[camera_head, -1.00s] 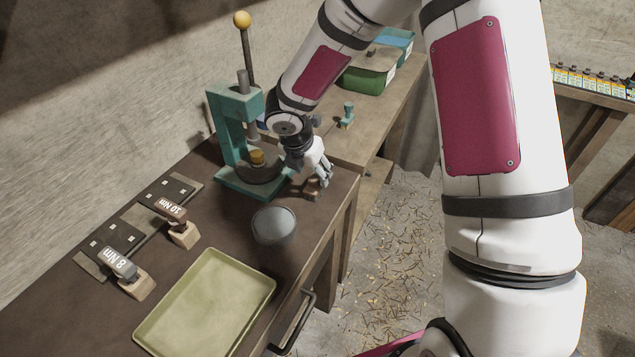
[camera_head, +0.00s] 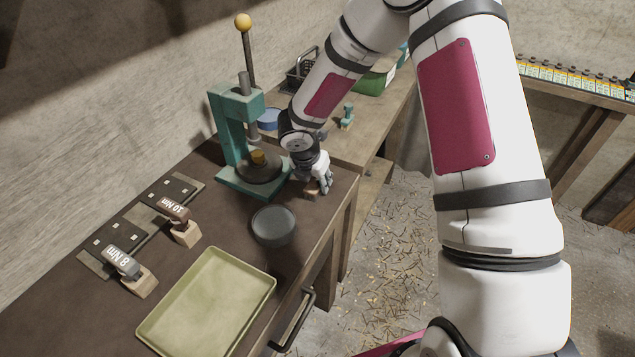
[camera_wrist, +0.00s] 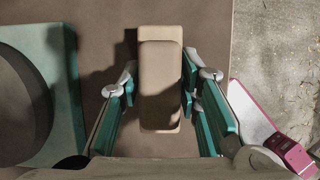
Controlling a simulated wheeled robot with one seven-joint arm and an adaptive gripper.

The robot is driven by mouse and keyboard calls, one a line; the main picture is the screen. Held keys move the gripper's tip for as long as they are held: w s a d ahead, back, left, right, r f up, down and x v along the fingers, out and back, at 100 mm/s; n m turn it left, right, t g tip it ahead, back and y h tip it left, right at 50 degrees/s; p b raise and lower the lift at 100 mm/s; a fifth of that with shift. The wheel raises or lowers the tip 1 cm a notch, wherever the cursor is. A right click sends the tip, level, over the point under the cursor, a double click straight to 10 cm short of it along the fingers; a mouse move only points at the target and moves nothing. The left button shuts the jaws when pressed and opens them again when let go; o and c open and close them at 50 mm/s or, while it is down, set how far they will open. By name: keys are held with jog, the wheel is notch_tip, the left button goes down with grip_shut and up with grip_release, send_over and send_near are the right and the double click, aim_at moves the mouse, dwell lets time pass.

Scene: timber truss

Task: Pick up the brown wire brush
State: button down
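The brown wire brush (camera_wrist: 160,85) is a small tan-brown block, seen from above in the wrist view on the dark bench top. My gripper (camera_wrist: 159,88) is open, with one finger on each side of the block and narrow gaps showing. In the head view my gripper (camera_head: 321,190) points down at the bench near its right edge. Only a bit of the brush (camera_head: 311,194) shows there beneath the fingers. Its bristles are not visible.
A green press (camera_head: 232,140) stands just left of my gripper. A dark round dish (camera_head: 273,226) and a yellow-green tray (camera_head: 208,305) lie nearer. Two wooden-based blocks marked 10 Nm (camera_head: 184,234) and 8 Nm (camera_head: 144,283) sit at left. The bench edge is close on the right.

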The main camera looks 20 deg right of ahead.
jog(key=shift+r, duration=0.1)
jog(key=shift+r, duration=0.55)
jog(key=v, duration=0.2)
jog(key=shift+s+d+r+b, duration=0.15)
jog(key=shift+s+r+b, duration=0.15)
jog(key=shift+b, duration=0.1)
jog(key=s+a+r+b, duration=0.1)
jog(key=s+a, duration=0.2)
jog(key=s, duration=1.1)
jog(key=shift+s+b, duration=0.3)
jog(key=shift+r, duration=0.15)
